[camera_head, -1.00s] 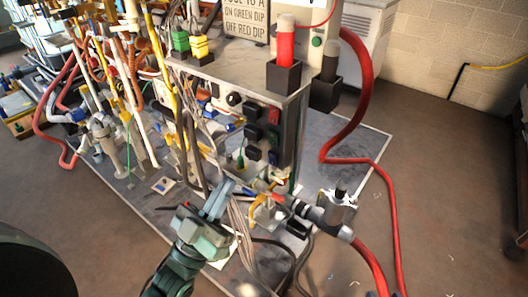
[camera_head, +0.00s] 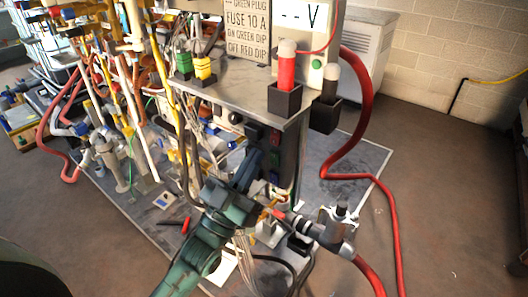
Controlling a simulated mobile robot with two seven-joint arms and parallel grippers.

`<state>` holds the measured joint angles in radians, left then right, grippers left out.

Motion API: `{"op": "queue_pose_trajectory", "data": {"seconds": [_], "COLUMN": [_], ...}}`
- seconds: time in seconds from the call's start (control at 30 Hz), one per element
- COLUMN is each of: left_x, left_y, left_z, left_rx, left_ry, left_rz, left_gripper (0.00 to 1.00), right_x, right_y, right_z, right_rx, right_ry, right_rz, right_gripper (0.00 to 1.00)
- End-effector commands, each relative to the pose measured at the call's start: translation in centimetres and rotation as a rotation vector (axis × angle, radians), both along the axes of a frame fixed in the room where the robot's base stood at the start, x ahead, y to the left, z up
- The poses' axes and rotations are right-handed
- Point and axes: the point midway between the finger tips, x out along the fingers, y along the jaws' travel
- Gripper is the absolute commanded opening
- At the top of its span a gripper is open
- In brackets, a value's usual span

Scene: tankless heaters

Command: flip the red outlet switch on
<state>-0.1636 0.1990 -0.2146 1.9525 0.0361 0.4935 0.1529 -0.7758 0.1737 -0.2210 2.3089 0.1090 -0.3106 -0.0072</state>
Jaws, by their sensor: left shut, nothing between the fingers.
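The red outlet switch (camera_head: 275,139) is a small dark red rocker on the dark switch panel on the front of the metal box (camera_head: 245,96). My left gripper (camera_head: 253,157) is shut and empty, its fingers pointing up at the panel, just left of and below the red switch. The fingers and wrist cover much of the panel's left and lower part. I cannot tell whether the fingertips touch the panel, or which way the rocker is tilted. My right gripper is not in view.
A thick red hose (camera_head: 362,120) loops on the right. Pipes and wires crowd the left. A metal valve (camera_head: 337,222) stands low, right of my arm.

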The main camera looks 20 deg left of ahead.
Motion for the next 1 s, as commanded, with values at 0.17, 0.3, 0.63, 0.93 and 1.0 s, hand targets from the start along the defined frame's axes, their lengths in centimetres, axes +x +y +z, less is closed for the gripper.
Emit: {"op": "queue_pose_trajectory", "data": {"seconds": [0.17,0.3,0.63,0.93,1.0], "left_x": [2.5,3.3,3.5,4.1,4.1], "left_y": [-0.9,-1.2,-1.3,-1.5,-1.5], "left_z": [-0.5,-0.6,-0.7,-0.9,-0.9], "left_rx": [-0.002,-0.001,0.000,-0.020,-0.019], "left_ry": [0.000,0.000,0.001,-0.050,-0.048], "left_rz": [0.000,-0.001,-0.001,0.000,0.000], "left_gripper": [0.00,0.00,0.00,0.00,0.00], "right_x": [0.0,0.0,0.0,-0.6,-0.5], "right_y": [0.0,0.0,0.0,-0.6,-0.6], "right_z": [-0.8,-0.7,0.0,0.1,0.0], "right_rx": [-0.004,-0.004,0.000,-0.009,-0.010], "right_ry": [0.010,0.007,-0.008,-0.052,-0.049], "right_rz": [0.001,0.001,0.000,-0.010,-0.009], "right_gripper": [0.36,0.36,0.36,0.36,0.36]}}
